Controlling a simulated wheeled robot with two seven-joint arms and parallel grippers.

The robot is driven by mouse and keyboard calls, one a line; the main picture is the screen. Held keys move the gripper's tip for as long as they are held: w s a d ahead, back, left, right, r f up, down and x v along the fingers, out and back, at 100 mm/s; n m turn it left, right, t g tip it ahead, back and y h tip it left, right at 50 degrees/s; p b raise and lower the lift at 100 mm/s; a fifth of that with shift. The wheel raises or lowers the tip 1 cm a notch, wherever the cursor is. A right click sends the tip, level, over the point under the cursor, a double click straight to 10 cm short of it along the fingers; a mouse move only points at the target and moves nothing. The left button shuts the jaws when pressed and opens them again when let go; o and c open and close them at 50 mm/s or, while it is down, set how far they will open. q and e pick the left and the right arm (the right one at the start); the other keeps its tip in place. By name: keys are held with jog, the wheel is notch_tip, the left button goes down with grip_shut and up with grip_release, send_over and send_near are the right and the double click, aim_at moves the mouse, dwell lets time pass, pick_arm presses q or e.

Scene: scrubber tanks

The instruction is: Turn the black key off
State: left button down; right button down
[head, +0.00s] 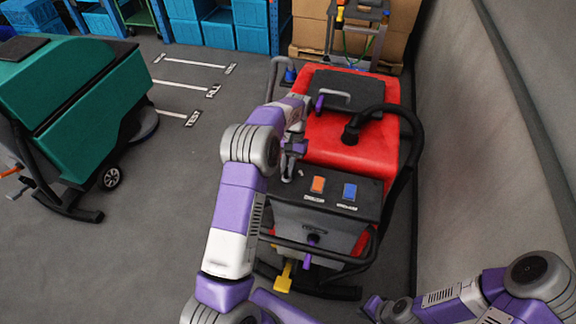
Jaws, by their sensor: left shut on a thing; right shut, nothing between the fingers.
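The red scrubber (350,140) stands in the middle with its dark control panel (335,203) facing me. My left gripper (288,178) reaches down to the left end of this panel, left of the orange button. It is shut on a small dark thing there, which seems to be the black key; the fingers mostly hide it, and its turn angle cannot be told. My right gripper (374,309) is low, right of the scrubber's near end, shut and empty, apart from the machine.
The panel carries an orange button (318,184) and a blue button (349,191). A black hose (384,108) runs along the right side. A green scrubber (75,100) stands left, a grey wall (490,150) right. Open floor (180,210) lies between the machines.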

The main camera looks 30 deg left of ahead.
pick_arm(q)
jog(key=shift+s+f+n+h, duration=0.15)
jog(key=shift+f+n+h, duration=0.15)
jog(key=shift+n, duration=0.4)
jog(key=c, duration=1.1)
grip_release()
jog(key=shift+c, duration=0.2)
jog(key=shift+r, duration=0.1)
jog(key=shift+r, duration=0.1)
jog(key=v, duration=0.7)
jog(key=shift+r, duration=0.15)
